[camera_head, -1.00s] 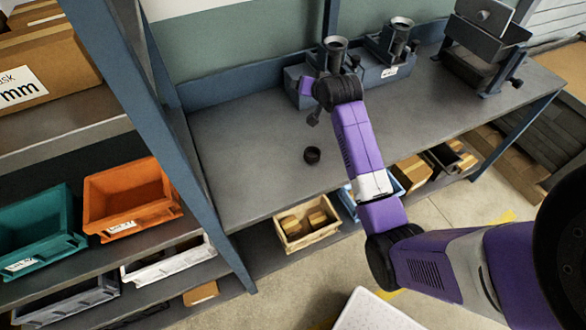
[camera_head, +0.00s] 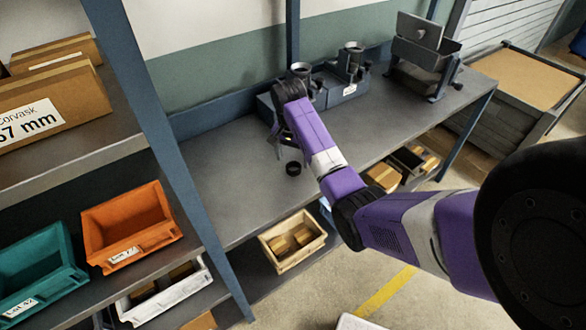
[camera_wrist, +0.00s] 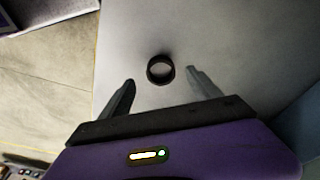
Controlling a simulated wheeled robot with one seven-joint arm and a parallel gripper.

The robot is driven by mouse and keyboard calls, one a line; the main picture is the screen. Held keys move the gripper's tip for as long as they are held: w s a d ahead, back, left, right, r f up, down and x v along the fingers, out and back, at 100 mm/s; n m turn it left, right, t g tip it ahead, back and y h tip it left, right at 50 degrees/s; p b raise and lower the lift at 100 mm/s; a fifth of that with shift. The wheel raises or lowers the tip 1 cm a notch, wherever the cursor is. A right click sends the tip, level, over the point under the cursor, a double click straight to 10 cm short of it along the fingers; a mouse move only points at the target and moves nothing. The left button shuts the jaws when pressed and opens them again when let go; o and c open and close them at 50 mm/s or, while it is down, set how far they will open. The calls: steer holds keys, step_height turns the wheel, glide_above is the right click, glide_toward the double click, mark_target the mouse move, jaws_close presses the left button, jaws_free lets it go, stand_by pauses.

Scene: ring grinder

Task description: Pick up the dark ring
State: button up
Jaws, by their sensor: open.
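The dark ring (camera_head: 293,169) lies flat on the grey workbench (camera_head: 225,190), near its front edge in the head view. In the wrist view the ring (camera_wrist: 160,70) sits beyond the fingertips, roughly centred between them. My gripper (camera_wrist: 160,76) is open and empty, its two fingers spread wider than the ring. In the head view my gripper (camera_head: 286,145) hangs over the bench just behind the ring, partly hidden by my purple arm. The ring is not touched by either finger.
Grey grinder units (camera_head: 345,88) stand at the back of the bench, with a machine with a tilted plate (camera_head: 425,55) to the right. A blue post (camera_head: 165,150) rises at the bench's left. A shelf holds an orange bin (camera_head: 130,225) and teal bin (camera_head: 40,270). The bench's left part is clear.

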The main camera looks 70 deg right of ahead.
mark_target(293, 164)
steer(key=shift+d+f+p, duration=0.15)
steer(key=shift+f, duration=0.9)
steer(key=shift+d+f+p, duration=0.15)
steer(key=shift+f, duration=0.9)
steer(key=shift+c, duration=0.2)
steer(key=c, duration=1.4)
steer(key=shift+c, duration=0.6)
steer(key=shift+r, duration=0.15)
